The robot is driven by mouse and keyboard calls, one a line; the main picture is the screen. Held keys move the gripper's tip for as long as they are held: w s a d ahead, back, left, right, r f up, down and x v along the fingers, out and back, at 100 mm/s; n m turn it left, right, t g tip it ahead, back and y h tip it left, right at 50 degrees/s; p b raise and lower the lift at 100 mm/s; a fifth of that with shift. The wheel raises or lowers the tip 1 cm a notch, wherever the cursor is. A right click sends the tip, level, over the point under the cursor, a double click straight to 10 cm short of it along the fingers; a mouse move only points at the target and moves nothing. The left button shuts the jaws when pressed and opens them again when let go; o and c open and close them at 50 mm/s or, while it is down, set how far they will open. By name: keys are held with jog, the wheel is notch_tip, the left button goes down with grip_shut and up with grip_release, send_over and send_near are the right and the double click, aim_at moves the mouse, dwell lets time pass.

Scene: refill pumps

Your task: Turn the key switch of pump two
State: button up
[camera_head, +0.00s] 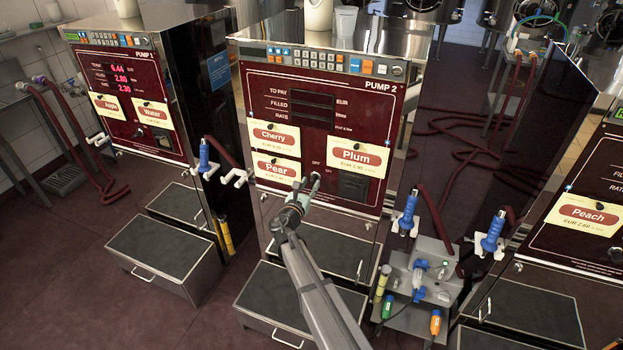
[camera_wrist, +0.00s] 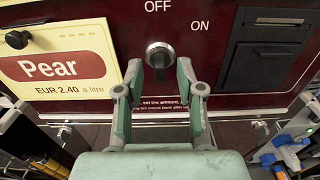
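Pump two (camera_head: 385,120) is a dark red panel marked PUMP 2, and its display rows (camera_head: 311,105) are dark. Its key switch (camera_wrist: 159,54) is a round metal knob below the OFF and ON labels in the wrist view. Its grip looks about upright, in line with OFF. It also shows in the head view (camera_head: 316,176), partly hidden by my gripper. My gripper (camera_wrist: 160,68) is open and empty, with green fingertips on the left and right of the knob's lower part. I cannot tell whether they touch it.
A Pear card (camera_wrist: 62,66) is left of the switch, and a dark slot unit (camera_wrist: 262,62) is right. Cherry (camera_head: 274,137) and Plum (camera_head: 358,156) cards hang above. Blue nozzles (camera_head: 408,214) stand beside the pump. A grey step box (camera_head: 262,290) is below.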

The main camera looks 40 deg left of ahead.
jog(key=shift+x, duration=1.15)
grip_shut()
